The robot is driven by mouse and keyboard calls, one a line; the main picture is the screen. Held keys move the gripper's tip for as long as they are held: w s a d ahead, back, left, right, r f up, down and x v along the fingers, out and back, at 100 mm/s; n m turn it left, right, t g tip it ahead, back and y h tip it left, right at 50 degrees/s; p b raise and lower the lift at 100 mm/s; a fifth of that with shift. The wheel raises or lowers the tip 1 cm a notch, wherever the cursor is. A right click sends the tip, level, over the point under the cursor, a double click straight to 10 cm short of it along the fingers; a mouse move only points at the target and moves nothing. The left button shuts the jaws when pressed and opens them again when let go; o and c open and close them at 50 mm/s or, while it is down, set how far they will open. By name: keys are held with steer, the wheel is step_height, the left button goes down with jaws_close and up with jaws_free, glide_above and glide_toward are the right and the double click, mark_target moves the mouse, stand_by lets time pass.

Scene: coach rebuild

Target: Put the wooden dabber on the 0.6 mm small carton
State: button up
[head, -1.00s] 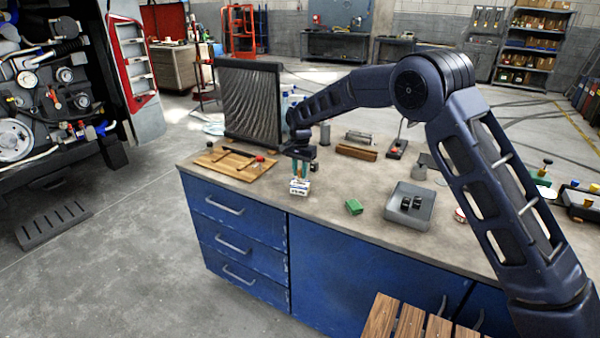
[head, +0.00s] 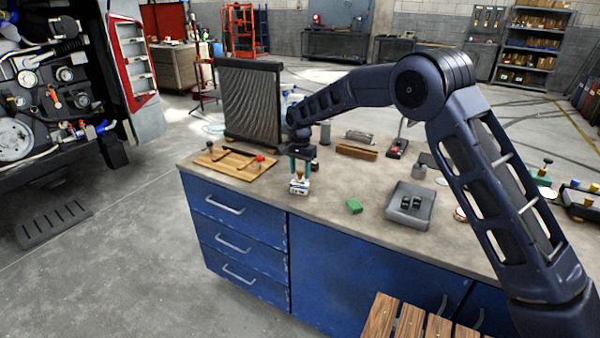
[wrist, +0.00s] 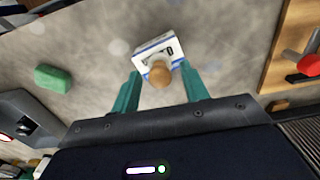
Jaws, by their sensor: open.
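The small white carton (head: 299,187) with blue edging and dark print lies on the workbench near its front edge; it also shows in the wrist view (wrist: 166,42). The wooden dabber (wrist: 160,75) appears there as a round light-brown knob over the carton. In the head view the dabber (head: 300,174) stands on top of the carton and looks upright. My gripper (wrist: 161,70) is open, its teal fingers on either side of the knob with gaps showing. In the head view my gripper (head: 301,164) is just above the dabber. The carton's thickness marking is not readable.
A green block (head: 354,206) and a grey tray (head: 401,217) with dark pieces lie to the right. A wooden board (head: 232,168) with a red knob lies to the left, before an upright radiator (head: 250,105). The bench (head: 330,205) between carton and green block is clear.

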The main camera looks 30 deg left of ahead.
mark_target(300, 170)
step_height(300, 170, up, 11)
steer(key=shift+r, duration=0.2)
stand_by(0.3)
steer(key=w+d+r, duration=0.4)
steer(key=d+r, duration=0.1)
steer(key=d, duration=0.5)
steer(key=w+d+r, duration=0.4)
steer(key=d+r, duration=0.2)
steer(key=d, duration=0.4)
steer(key=d+r+t+y, duration=0.1)
steer(key=d+r, duration=0.2)
steer(key=d, duration=0.9)
steer(key=d+r+t, duration=0.1)
steer(key=d+r, duration=0.3)
steer(key=d, duration=0.7)
steer(key=s+d+t, duration=0.1)
steer(key=s+d, duration=0.4)
steer(key=d, duration=0.4)
steer(key=s+d, duration=0.4)
steer(key=d, duration=0.6)
steer(key=s+d+f, duration=0.3)
steer(key=s+d, duration=0.3)
steer(key=s, duration=0.2)
steer(key=s+d+f+t+h, duration=0.1)
steer(key=s+d+f, duration=0.3)
steer(key=s+d, duration=0.3)
steer(key=shift+s+t, duration=0.3)
steer(key=shift+s, duration=0.25)
